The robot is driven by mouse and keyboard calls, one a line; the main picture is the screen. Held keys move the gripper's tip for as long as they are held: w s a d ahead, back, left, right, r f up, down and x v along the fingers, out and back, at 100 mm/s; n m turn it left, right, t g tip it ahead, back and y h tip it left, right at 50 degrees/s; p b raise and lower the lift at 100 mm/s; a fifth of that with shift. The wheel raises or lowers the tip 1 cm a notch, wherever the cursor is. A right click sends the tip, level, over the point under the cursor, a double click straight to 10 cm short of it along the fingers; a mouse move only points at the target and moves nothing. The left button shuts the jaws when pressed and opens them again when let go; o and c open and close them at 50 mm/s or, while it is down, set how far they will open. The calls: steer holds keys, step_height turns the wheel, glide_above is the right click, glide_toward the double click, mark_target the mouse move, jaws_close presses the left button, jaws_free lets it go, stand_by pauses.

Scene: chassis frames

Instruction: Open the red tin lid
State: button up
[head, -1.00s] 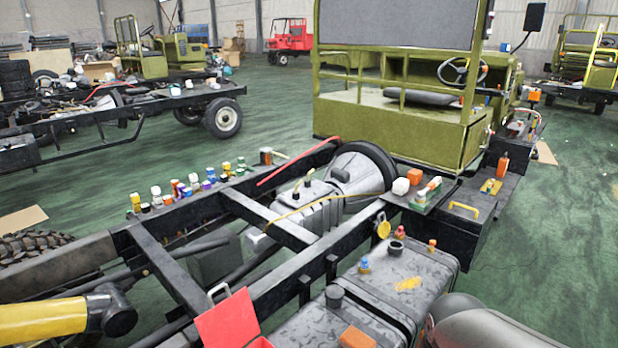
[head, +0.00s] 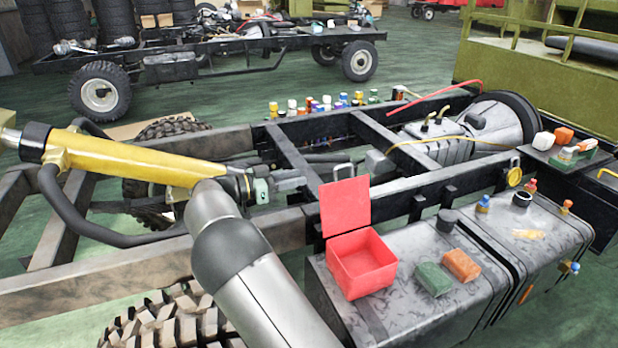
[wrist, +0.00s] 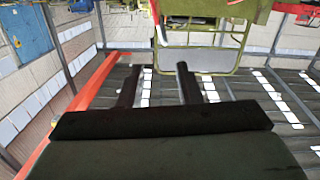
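The red tin (head: 361,268) stands on the grey tank in the head view. Its red lid (head: 345,207) is raised nearly upright at the tin's back edge, and the tin's inside shows, with nothing seen in it. I cannot make out the tin in the wrist view.
A green block (head: 433,279) and an orange block (head: 461,265) lie on the tank (head: 400,318) right of the tin. Small bottles and a black cap (head: 447,217) stand farther right. Dark chassis rails (head: 290,235) run behind the tin. Several coloured bottles (head: 325,104) line the far rail.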

mark_target(350, 164)
steer(key=x, duration=0.5)
steer(key=p+x, duration=0.1)
steer(key=x, duration=0.5)
steer(key=w+x, duration=0.1)
steer(key=x, duration=0.4)
steer(key=shift+r, duration=0.3)
jaws_close()
